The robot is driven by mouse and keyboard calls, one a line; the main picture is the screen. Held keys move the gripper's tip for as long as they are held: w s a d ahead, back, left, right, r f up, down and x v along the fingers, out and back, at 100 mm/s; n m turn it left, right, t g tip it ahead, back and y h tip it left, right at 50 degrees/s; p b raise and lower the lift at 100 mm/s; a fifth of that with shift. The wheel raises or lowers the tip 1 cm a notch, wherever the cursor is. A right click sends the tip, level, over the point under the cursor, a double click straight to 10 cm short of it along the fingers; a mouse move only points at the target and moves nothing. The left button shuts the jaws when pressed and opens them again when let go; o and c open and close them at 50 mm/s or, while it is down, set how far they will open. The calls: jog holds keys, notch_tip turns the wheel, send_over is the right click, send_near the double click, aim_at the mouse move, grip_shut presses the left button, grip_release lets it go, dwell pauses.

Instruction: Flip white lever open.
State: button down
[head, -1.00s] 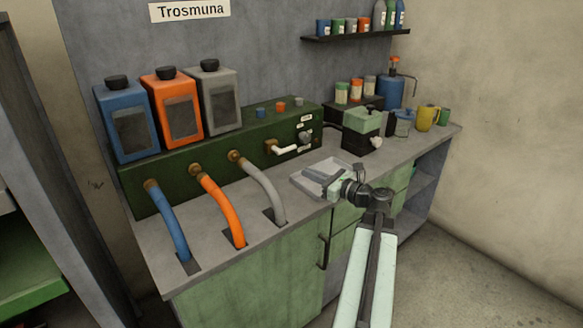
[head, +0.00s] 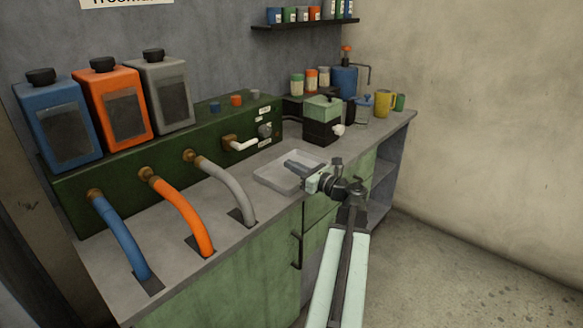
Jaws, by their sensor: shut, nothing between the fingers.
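The white lever (head: 243,145) sticks out to the right from a brass fitting (head: 229,142) on the front of the dark green box (head: 105,188). It lies close to level. My gripper (head: 289,164) is shut and empty, above the grey tray (head: 272,178), to the right of the lever and nearer to me. It points left toward the box, and a gap shows between it and the lever. My gripper hides part of the tray.
Blue, orange and grey hoses (head: 181,213) run from the box into the counter, left of the lever. A round knob (head: 264,130) and labels sit right of the lever. A green-topped container (head: 322,108) with a white knob stands behind my gripper.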

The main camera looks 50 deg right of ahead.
jog(key=w, duration=1)
jog(key=w+d, duration=0.1)
jog(key=w, duration=0.4)
jog(key=shift+r+p, duration=0.3)
jog(key=shift+r, duration=0.05)
